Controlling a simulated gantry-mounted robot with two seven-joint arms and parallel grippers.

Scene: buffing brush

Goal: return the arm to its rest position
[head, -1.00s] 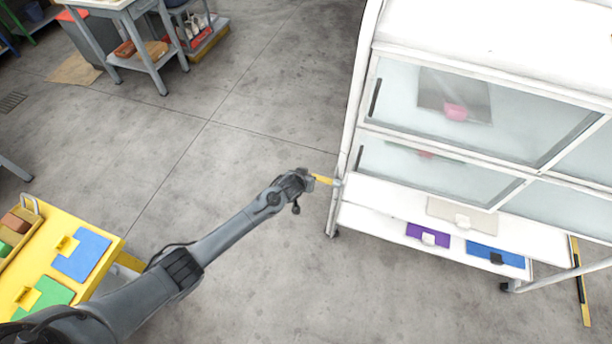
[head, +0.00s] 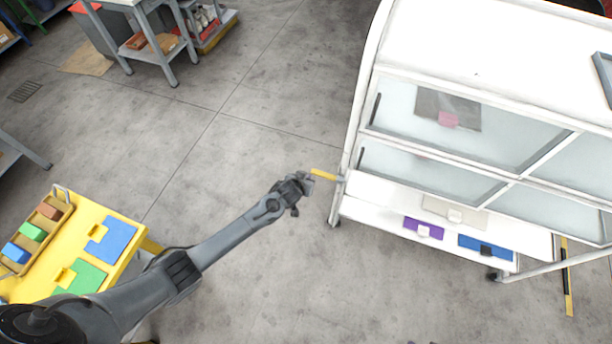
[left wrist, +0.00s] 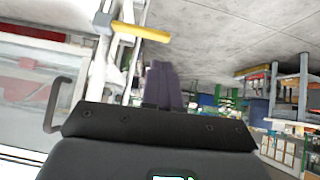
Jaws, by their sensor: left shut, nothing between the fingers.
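My left arm (head: 228,238) reaches from the lower left toward the white glass-fronted cabinet (head: 490,45). My left gripper (head: 307,181) is at the cabinet's left edge, beside a yellow handle (head: 324,174) fixed to the cabinet frame. In the left wrist view the dark fingers (left wrist: 164,86) are together and empty. There the yellow handle (left wrist: 141,32) lies beyond the fingertips, and I see no grip on it. My right gripper is not in view.
A yellow table (head: 128,268) with blue and green pads and a tray of coloured blocks (head: 34,232) stands at lower left. The cabinet's lower shelf holds purple (head: 423,229) and blue (head: 486,247) pads. Grey floor is open between table and cabinet.

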